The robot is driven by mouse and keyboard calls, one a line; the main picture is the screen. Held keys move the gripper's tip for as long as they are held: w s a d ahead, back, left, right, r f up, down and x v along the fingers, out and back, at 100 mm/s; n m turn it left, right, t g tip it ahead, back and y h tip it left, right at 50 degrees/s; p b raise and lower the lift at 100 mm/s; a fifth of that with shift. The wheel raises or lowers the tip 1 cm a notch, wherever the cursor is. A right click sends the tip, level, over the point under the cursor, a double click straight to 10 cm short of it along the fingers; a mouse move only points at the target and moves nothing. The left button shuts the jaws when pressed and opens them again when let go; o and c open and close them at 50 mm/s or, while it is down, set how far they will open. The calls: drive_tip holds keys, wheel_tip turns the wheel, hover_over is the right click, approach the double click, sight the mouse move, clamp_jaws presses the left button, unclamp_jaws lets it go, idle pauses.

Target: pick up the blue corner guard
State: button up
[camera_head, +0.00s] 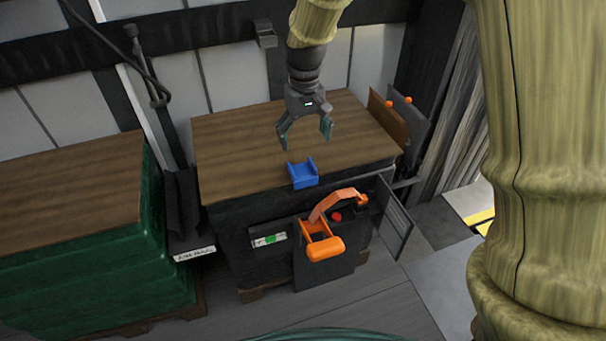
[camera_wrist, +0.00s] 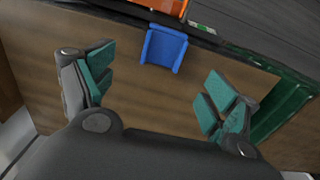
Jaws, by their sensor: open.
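The blue corner guard (camera_head: 303,175) is a small channel-shaped piece with raised sides. It lies on the wooden top (camera_head: 235,150) of the dark cabinet, close to its front edge. In the wrist view the blue corner guard (camera_wrist: 164,48) shows near the top, beyond the fingertips and roughly centred between them. My gripper (camera_head: 305,143) hangs above the wooden top, behind the guard in the head view. Its teal-padded fingers are spread wide and nothing is between them. The fingers also show in the wrist view (camera_wrist: 155,95), apart from the guard.
An orange latch handle (camera_head: 324,246) sticks out from the cabinet's front below the guard. Brown and grey boards (camera_head: 392,115) stand at the top's right end. A green wood-topped block (camera_head: 75,240) stands to the left. The wooden top around the guard is clear.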

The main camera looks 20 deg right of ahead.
hover_over(303, 173)
drive_tip(key=w, duration=0.1)
wheel_tip(303, 173, down, 4)
drive_tip(key=shift+d+f, duration=0.15)
drive_tip(key=shift+f, duration=0.05)
drive_tip(key=shift+s+a+f+b, duration=0.1)
drive_tip(key=shift+s+f, duration=0.05)
drive_tip(key=shift+f, duration=0.65)
drive_tip(key=shift+s+a+f+b, duration=0.1)
drive_tip(key=shift+s+f, duration=0.05)
drive_tip(key=shift+f, duration=0.6)
drive_tip(key=shift+s+f+b, duration=0.1)
drive_tip(key=shift+s+f, duration=0.05)
drive_tip(key=shift+f, duration=1.1)
drive_tip(key=c, duration=1.1)
drive_tip(key=shift+r, duration=0.15)
